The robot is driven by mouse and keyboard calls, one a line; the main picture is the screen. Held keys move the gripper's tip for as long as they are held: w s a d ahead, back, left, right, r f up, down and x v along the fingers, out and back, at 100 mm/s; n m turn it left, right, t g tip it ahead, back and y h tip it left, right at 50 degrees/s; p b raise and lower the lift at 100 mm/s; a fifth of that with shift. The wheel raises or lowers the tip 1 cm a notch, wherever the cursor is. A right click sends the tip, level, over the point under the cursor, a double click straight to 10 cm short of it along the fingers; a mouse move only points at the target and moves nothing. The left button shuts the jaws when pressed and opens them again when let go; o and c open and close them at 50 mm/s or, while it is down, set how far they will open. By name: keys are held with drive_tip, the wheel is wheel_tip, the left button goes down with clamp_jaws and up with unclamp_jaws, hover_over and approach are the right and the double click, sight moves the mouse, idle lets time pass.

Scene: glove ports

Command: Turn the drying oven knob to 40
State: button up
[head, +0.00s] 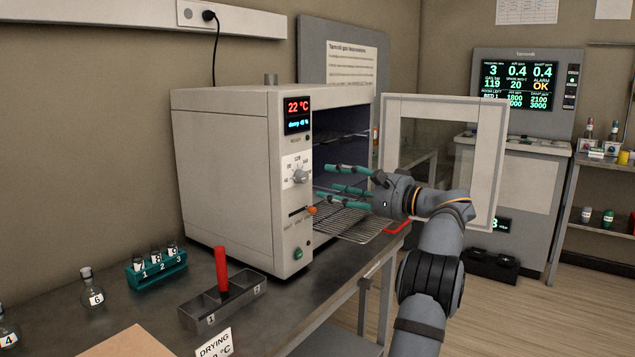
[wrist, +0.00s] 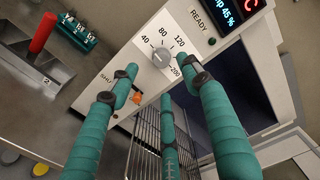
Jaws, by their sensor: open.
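The drying oven (head: 222,170) stands on the bench with its chamber open. Its grey round knob (head: 299,176) sits on a white dial plate on the front panel, and it also shows in the wrist view (wrist: 161,57). The dial is marked 40, 80, 120 and 200; I cannot tell exactly where the knob points. The red display (head: 298,106) reads 22 °C. My gripper (head: 328,182) has three teal fingers, open and empty, pointing at the panel. In the wrist view, the fingertips (wrist: 158,72) are spread around and below the knob, with no clear contact.
An orange slider (head: 312,210) sits below the knob, close to a finger. The oven door (head: 491,160) stands open behind my arm. A wire rack (head: 350,225) sticks out of the chamber. A grey tray with a red handle (head: 222,270) and a teal vial rack (head: 155,270) stand at left.

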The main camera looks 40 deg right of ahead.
sight(305, 178)
drive_tip(key=shift+v, duration=1.65)
drive_tip(key=x, duration=1.2)
